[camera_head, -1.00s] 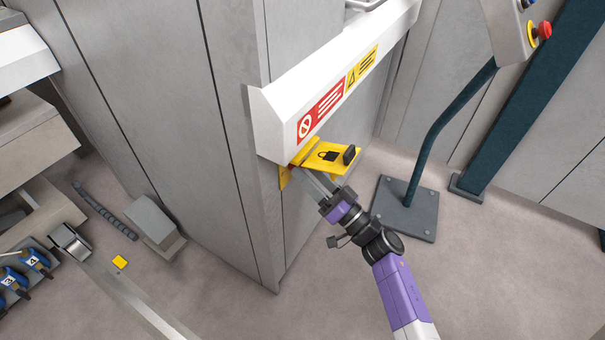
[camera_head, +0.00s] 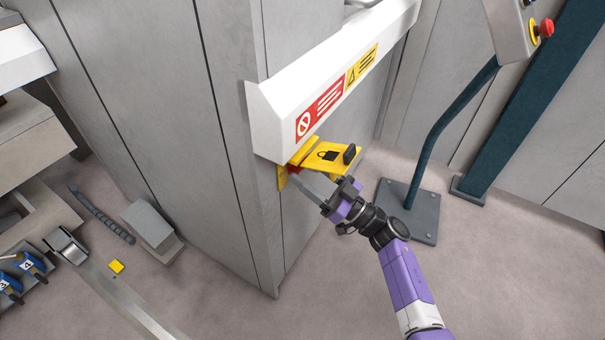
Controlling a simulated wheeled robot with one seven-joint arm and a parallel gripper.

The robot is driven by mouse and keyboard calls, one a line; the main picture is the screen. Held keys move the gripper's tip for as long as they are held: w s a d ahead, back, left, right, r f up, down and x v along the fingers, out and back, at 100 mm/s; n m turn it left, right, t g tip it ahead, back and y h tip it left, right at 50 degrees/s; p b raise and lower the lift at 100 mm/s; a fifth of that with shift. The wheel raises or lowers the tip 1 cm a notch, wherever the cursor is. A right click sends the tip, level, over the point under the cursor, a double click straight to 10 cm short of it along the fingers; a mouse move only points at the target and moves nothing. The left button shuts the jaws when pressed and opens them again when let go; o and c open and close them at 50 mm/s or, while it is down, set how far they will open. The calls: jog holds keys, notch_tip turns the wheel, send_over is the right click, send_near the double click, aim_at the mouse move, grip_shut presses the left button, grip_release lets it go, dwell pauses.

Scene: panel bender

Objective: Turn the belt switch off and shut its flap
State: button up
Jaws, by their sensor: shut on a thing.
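The yellow flap (camera_head: 329,156), with a padlock mark and a black grip (camera_head: 349,154), stands raised and sticks out below the white hood on the grey cabinet. Under it a small red part of the belt switch (camera_head: 293,170) shows against a yellow plate (camera_head: 282,179). My gripper (camera_head: 299,179) reaches in from the lower right, below the flap, and its fingers are shut on the switch. The fingers hide most of the switch, so I cannot tell its setting.
The white hood (camera_head: 285,112) with red and yellow labels juts out just above. A control stand on a grey foot plate (camera_head: 407,211) is at the right, with a red button (camera_head: 546,28) on top. Open floor lies below.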

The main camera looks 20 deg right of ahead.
jog(key=shift+a+r+n, duration=0.1)
jog(key=shift+a+n, duration=0.2)
jog(key=shift+n, duration=0.1)
jog(key=o, duration=1.4)
jog(key=shift+s, duration=0.1)
jog(key=shift+c, duration=0.2)
jog(key=shift+d, duration=0.1)
jog(key=p+v, duration=0.1)
jog(key=v, duration=0.6)
jog(key=shift+s+d, duration=0.2)
jog(key=shift+s, duration=0.1)
